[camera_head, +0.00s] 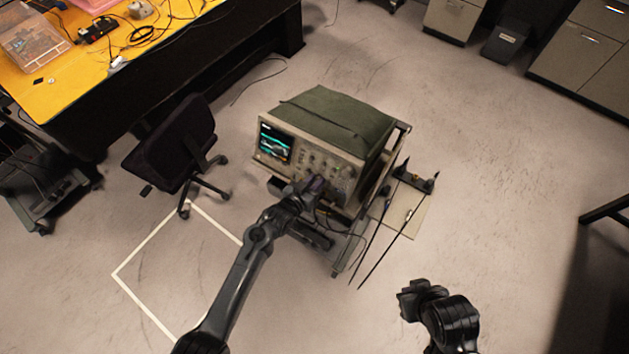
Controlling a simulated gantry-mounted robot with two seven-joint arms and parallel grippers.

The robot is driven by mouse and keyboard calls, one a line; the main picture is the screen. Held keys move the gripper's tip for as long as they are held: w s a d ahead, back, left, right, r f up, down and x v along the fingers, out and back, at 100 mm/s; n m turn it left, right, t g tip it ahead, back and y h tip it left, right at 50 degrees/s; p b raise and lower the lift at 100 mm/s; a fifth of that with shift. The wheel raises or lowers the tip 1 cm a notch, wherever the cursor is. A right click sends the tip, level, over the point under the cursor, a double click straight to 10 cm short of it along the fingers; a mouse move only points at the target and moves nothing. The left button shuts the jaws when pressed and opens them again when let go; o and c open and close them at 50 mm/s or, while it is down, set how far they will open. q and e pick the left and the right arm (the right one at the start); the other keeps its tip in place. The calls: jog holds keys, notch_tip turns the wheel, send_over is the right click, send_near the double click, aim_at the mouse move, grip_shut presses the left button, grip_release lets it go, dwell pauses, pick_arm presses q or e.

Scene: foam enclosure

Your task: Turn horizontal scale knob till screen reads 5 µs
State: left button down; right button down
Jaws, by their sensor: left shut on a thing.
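An oscilloscope (309,160) with a green cover on top stands on a cart. Its lit screen (276,145) is at the left of the front panel; the reading is too small to make out. Several knobs line the panel to the right of the screen. My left gripper (315,188) is at the lower right part of the panel, shut on a knob there. The gripper hides that knob, so I cannot tell which one it is. My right gripper (412,299) is away from the oscilloscope, low at the right; its fingers are too dark and small to read.
The cart (353,236) under the oscilloscope has cables and thin probes at its right side. A black chair (172,148) stands to its left. A yellow-topped bench (70,70) is at the upper left. Grey cabinets (578,55) stand at the upper right.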

pick_arm(q)
jog(key=shift+n, duration=0.6)
jog(key=c, duration=1.2)
grip_release()
jog(key=shift+c, duration=0.2)
jog(key=p+v, duration=0.1)
jog(key=v, duration=1)
jog(key=shift+d, duration=0.15)
